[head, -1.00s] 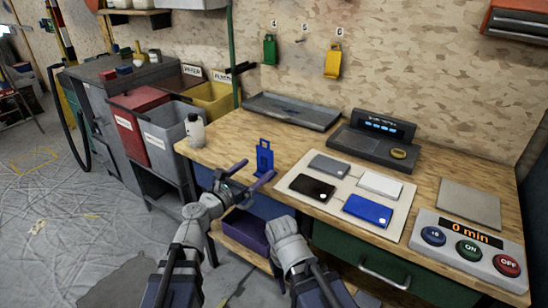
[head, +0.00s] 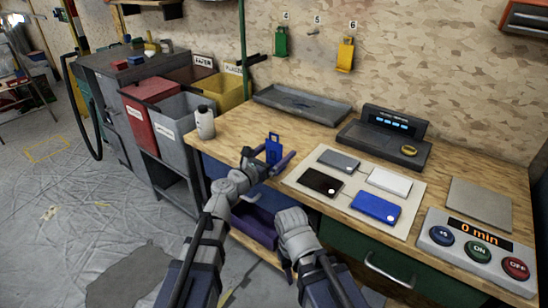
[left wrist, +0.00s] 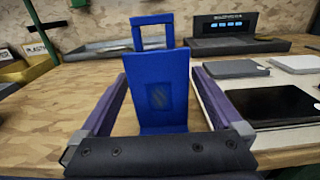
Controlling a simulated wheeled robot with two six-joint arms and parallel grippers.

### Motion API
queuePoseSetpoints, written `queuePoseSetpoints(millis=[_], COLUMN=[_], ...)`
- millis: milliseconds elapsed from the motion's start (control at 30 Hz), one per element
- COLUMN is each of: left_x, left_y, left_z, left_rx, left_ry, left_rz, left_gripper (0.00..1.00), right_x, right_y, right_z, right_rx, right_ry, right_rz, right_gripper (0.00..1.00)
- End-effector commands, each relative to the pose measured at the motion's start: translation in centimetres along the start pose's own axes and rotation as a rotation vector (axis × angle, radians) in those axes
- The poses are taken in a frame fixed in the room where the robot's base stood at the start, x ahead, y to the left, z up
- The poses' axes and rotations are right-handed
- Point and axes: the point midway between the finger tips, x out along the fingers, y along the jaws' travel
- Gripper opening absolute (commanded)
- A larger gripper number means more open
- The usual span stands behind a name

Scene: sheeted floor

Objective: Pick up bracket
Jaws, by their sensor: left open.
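The blue bracket (head: 273,148) stands upright near the front edge of the wooden workbench, with a square loop at its top. In the left wrist view the bracket (left wrist: 158,85) is between my two purple fingers, with a gap on each side. My left gripper (head: 268,157) is open around it. In the left wrist view the gripper (left wrist: 158,105) shows both fingers apart. My right arm comes in at the bottom centre of the head view, but its fingers cannot be made out.
To the right is a pale mat (head: 330,199) with several flat cases. Behind are a grey tray (head: 300,105) and a dark scale-like device (head: 385,138). A white bottle (head: 205,122) stands at the left. A button panel (head: 475,250) sits at the right front.

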Motion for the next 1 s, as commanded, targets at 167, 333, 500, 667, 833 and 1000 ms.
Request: queuePoseSetpoints(millis=[167, 333, 500, 667, 833, 1000], left_x=[2.02, 1.89, 1.88, 1.87, 1.87, 1.87], left_y=[0.09, 0.04, 0.04, 0.04, 0.04, 0.04], left_z=[-0.03, -0.03, -0.03, -0.03, -0.03, -0.03], left_rx=[0.000, 0.000, 0.000, 0.000, 0.000, 0.000], left_ry=[0.000, 0.000, 0.000, 0.000, 0.000, 0.000], left_rz=[0.000, 0.001, 0.001, 0.001, 0.001, 0.001], left_gripper=[1.00, 1.00, 0.82, 0.64, 0.45, 0.26], right_x=[0.03, 0.03, 0.03, 0.03, 0.03, 0.03], right_y=[0.00, 0.00, 0.00, 0.00, 0.00, 0.00], right_z=[0.00, 0.00, 0.00, 0.00, 0.00, 0.00], right_rx=[0.000, 0.000, 0.000, 0.000, 0.000, 0.000], right_ry=[0.000, 0.000, 0.000, 0.000, 0.000, 0.000], right_rz=[0.000, 0.000, 0.000, 0.000, 0.000, 0.000], right_gripper=[0.37, 0.37, 0.37, 0.37, 0.37, 0.37])
